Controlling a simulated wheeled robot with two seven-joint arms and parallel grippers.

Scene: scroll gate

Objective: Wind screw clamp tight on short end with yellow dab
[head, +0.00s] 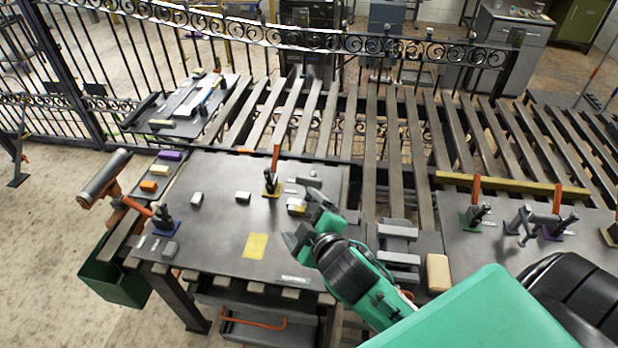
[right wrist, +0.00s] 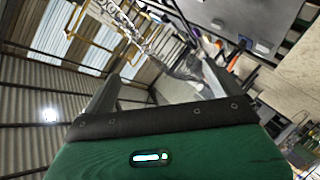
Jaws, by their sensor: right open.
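My right gripper (head: 306,222) is open and empty above the right part of the left dark table. It also shows in the right wrist view (right wrist: 160,88), with nothing between its fingers. Just beyond it lies a small grey block with a yellow face (head: 297,206). An orange-handled clamp on a yellow base (head: 270,184) stands left of that block. A grey clamp-like tool with a bar (head: 523,225) is on the right table; I cannot tell if it is the screw clamp. The short end with the yellow dab cannot be made out for sure. My left gripper is not in view.
Small grey blocks (head: 243,197) and a yellow sheet (head: 255,245) lie on the left table (head: 215,240). A blue-based clamp (head: 163,218) stands at its left edge. Other orange-handled clamps (head: 474,213) stand on the right table. A scroll gate (head: 330,110) lies behind.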

